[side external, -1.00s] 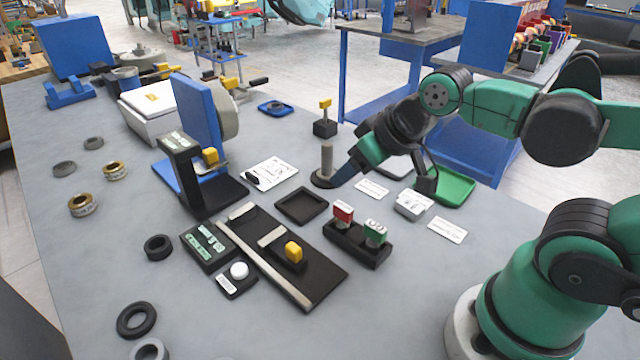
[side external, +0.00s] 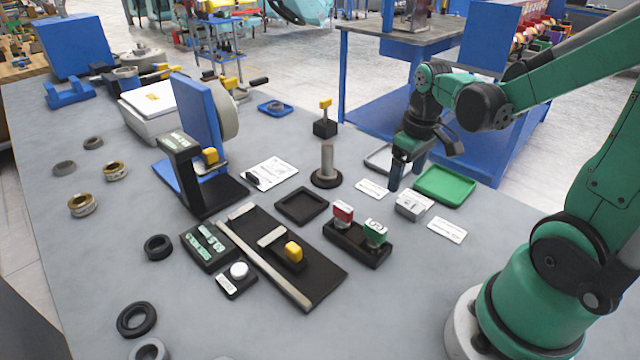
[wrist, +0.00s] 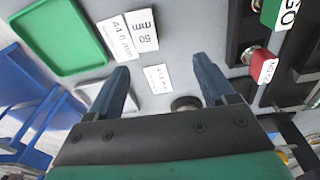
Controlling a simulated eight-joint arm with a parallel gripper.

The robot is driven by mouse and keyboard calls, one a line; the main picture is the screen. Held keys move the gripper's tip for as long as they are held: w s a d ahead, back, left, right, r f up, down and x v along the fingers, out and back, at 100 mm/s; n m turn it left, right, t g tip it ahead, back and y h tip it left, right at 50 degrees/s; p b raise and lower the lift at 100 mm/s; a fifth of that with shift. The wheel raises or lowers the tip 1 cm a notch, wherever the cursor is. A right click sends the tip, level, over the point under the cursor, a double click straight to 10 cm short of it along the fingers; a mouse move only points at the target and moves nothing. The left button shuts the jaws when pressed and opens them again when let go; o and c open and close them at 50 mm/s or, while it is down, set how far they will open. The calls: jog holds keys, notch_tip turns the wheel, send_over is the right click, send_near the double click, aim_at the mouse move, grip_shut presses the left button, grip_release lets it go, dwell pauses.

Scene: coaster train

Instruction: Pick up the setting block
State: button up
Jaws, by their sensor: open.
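The setting block appears to be the small grey block with white printed labels (side external: 413,205), lying on the grey table in front of the green tray. My gripper (side external: 395,178) points down just behind and left of the block. In the wrist view my gripper (wrist: 160,72) is open, its two blue fingers wide apart with nothing held between them. The block is apart from the fingers.
A green tray (side external: 445,185) sits right of my gripper. A grey post on a round base (side external: 326,168) stands to the left. A black holder (side external: 357,246) with red- and green-topped pieces is nearer. White cards (side external: 447,230) lie flat around the block.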

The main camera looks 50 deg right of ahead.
aim_at(411, 204)
jog(key=shift+s+d+f+g, duration=0.4)
jog(key=shift+s+d+f, duration=0.15)
jog(key=shift+d+f, duration=0.4)
jog(key=shift+d, duration=0.05)
jog(key=shift+f, duration=2.65)
grip_shut()
